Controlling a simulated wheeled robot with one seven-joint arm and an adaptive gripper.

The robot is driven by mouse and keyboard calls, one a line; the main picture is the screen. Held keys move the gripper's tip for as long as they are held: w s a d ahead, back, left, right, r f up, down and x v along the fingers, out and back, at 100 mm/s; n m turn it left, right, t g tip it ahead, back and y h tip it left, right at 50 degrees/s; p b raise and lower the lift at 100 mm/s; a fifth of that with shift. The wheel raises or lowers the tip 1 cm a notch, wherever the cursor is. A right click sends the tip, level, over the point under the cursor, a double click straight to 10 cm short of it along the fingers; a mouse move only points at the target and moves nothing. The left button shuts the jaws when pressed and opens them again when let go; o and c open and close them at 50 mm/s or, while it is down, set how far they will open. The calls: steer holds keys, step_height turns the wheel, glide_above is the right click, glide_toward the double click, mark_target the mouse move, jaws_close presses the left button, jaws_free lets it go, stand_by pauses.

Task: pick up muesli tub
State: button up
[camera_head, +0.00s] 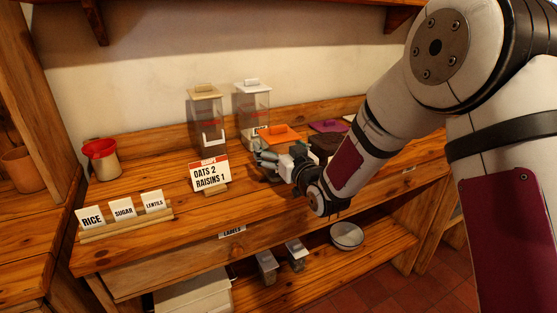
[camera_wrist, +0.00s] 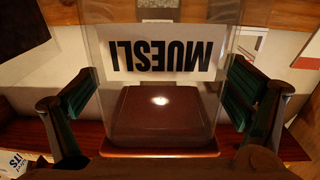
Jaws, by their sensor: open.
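In the wrist view the muesli tub (camera_wrist: 165,84) is a clear tub with a white label reading MUESLI, upside down in the picture, and a dark brown panel that looks like its lid. The two green-padded fingers of my gripper (camera_wrist: 160,105) stand apart, one on each side of the tub, with a gap visible at each side. In the head view my gripper (camera_head: 267,158) is over the counter, to the right of the price-style sign. I cannot tell for sure which shape there is the muesli tub.
Two clear tubs, one tan-lidded (camera_head: 206,118) and one white-lidded (camera_head: 252,108), stand behind my gripper. An OATS 2 RAISINS 1 sign (camera_head: 210,173) is left of it. A card rack (camera_head: 125,222) and red-rimmed pot (camera_head: 102,158) stand further left. A bowl (camera_head: 346,236) sits below.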

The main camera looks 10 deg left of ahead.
mark_target(281, 135)
steer(key=shift+c, duration=0.6)
steer(key=c, duration=1.3)
steer(key=shift+a, duration=0.1)
steer(key=shift+c, duration=0.5)
steer(key=shift+r, duration=0.15)
steer(key=shift+w+r, duration=0.1)
steer(key=shift+r, duration=0.45)
steer(key=shift+s+d+r, duration=0.2)
steer(key=shift+s+r, duration=0.1)
steer(key=shift+r, duration=0.3)
steer(key=shift+s+d+r, duration=0.2)
steer(key=shift+s+r, duration=0.05)
steer(key=shift+r, duration=0.35)
steer(key=r+p+v, duration=0.1)
steer(key=v, duration=1.3)
step_height(281, 135, up, 6)
steer(key=p, duration=0.3)
steer(key=shift+s+d, duration=0.2)
steer(key=shift+d, duration=0.15)
